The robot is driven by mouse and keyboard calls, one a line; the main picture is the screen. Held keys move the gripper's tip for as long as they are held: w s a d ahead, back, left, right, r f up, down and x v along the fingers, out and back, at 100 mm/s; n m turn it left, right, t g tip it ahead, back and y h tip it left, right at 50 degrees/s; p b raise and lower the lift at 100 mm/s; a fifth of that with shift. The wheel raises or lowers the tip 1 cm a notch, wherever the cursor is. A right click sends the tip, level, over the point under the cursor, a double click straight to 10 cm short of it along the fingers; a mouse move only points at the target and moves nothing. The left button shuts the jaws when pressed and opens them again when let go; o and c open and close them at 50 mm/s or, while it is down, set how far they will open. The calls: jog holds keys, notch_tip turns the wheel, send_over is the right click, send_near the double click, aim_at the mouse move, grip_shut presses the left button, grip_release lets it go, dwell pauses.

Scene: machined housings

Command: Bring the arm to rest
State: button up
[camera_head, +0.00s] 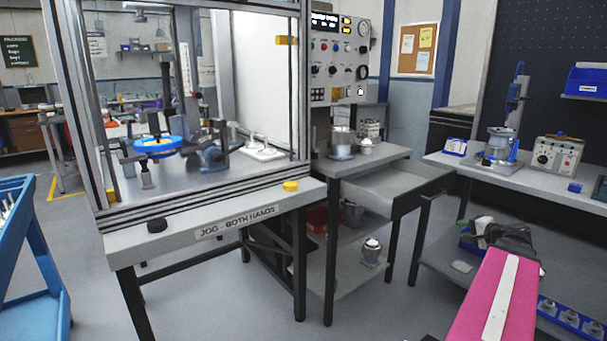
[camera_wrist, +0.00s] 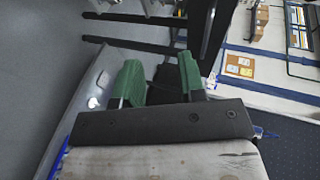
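My arm shows as a pink link with a white stripe at the lower right of the head view. My gripper (camera_head: 497,226) is at its far end, dark and partly hidden by the link, in front of the right-hand bench. In the wrist view my gripper (camera_wrist: 161,82) shows two green fingers standing apart, with nothing between them.
A glass-sided machine (camera_head: 210,215) with a yellow button and a black button stands at left. A grey stand (camera_head: 372,162) with an open drawer (camera_head: 385,187) is in the middle. The right bench (camera_head: 540,181) carries fixtures and blue bins. A blue cart (camera_head: 35,255) is at far left.

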jog(key=s+a+f+n+g+h, duration=0.1)
jog(key=s+a+f+n+g, duration=0.1)
jog(key=a+f+n+g, duration=0.2)
jog(key=s+a+f+n+g+h, duration=0.2)
jog(key=a+f+n+g, duration=0.2)
jog(key=a+f, duration=0.7)
jog(key=s+a+f+n+g+h, duration=0.2)
jog(key=a+f+n+g, duration=0.2)
jog(key=a, duration=1.6)
jog(key=shift+a+f+g, duration=0.25)
jog(key=shift+f+g, duration=0.15)
jog(key=shift+f, duration=1.4)
